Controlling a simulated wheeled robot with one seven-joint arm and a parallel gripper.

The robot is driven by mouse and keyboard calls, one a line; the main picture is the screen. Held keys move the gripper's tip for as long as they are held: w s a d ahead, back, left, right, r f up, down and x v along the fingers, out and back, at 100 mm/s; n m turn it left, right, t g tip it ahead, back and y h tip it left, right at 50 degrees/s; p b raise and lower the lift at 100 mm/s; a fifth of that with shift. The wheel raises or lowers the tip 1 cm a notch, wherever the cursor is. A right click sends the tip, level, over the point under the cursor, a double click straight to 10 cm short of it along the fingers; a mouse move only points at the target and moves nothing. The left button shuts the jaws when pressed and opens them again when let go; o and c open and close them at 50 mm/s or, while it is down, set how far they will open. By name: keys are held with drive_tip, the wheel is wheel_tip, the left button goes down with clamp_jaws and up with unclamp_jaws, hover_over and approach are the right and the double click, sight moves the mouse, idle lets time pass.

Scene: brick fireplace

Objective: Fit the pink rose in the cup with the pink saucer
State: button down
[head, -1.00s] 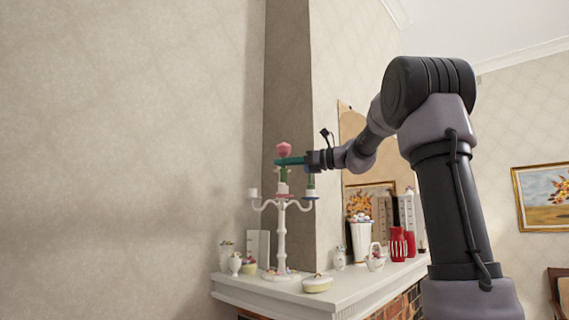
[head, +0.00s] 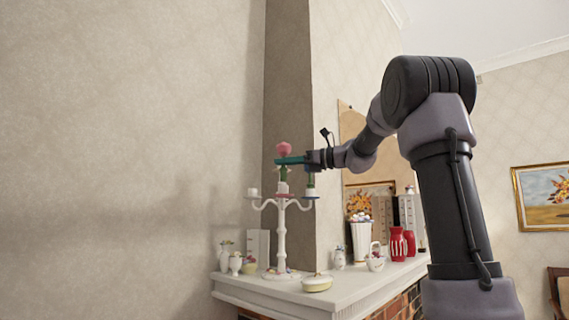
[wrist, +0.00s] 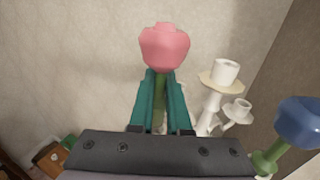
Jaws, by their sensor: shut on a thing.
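The pink rose (head: 284,149) has a green stem that runs down toward the middle cup (head: 283,187) of a white candelabra (head: 281,240). My gripper (head: 289,160) is shut on the rose's stem and holds it upright above the candelabra's middle. The wrist view shows the pink rose (wrist: 165,48) with its stem between the teal fingers (wrist: 160,104). I cannot tell whether the stem's lower end is inside the middle cup. A left cup (head: 253,191) stands on a reddish saucer. The right arm has a blue saucer (head: 310,197) with a green stem above it. The middle saucer's colour is unclear.
In the wrist view a blue rose (wrist: 298,120) is at the right, near two white cups with cream-looking saucers. The mantel (head: 345,287) carries small vases, a lidded dish (head: 317,283), a tall white vase (head: 361,240) and red jars (head: 398,244). A wall corner stands close behind.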

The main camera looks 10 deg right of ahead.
sight(285, 170)
drive_tip(key=shift+f, duration=1.7)
drive_tip(key=c, duration=0.8)
unclamp_jaws()
drive_tip(key=v, duration=1)
drive_tip(key=shift+s+d, duration=0.2)
drive_tip(key=shift+d, duration=0.15)
